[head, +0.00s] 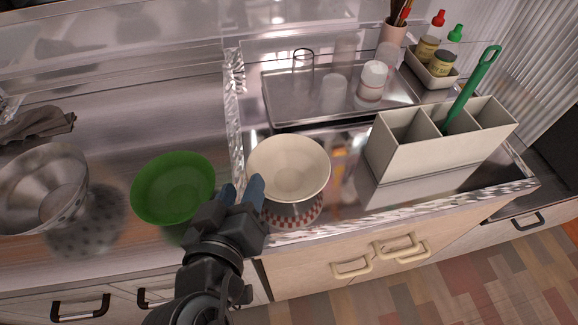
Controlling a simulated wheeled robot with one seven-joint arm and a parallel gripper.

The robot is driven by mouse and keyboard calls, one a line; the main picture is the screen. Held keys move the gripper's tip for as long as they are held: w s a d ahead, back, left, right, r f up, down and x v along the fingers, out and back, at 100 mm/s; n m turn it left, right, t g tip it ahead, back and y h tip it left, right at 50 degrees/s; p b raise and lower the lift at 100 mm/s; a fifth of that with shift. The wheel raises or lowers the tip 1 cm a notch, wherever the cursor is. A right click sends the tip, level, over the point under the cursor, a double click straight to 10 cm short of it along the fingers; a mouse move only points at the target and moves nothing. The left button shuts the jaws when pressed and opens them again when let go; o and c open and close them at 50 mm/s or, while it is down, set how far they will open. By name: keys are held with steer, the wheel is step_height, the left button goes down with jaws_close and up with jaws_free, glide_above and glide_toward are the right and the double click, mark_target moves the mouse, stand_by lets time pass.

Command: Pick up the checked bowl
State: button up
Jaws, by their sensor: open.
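The checked bowl (288,166) has a cream inside and stands upright on the metal counter near its front edge. Red and white checks show below its front rim; I cannot tell whether part of this is a reflection. My gripper (242,190) is open, with its blue-grey fingertips at the left rim of the bowl. One fingertip overlaps the rim in the picture and the other is to its left. I cannot tell whether they touch the bowl. The gripper hides a little of the bowl's left side.
A green bowl (172,187) is close on the gripper's left, with a metal bowl (42,190) farther left. A divided beige holder (425,155) with a green-handled utensil stands to the right. A tray (280,110) with glasses and a white jar (373,80) lies behind.

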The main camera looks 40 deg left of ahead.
mark_target(252, 167)
steer(key=x, duration=0.4)
steer(key=shift+w+r, duration=0.2)
steer(key=shift+w, duration=0.15)
steer(key=shift+w+a+f, duration=0.25)
steer(key=shift+w+a, duration=0.1)
steer(key=shift+w, duration=0.15)
steer(key=shift+c, duration=0.3)
jaws_close()
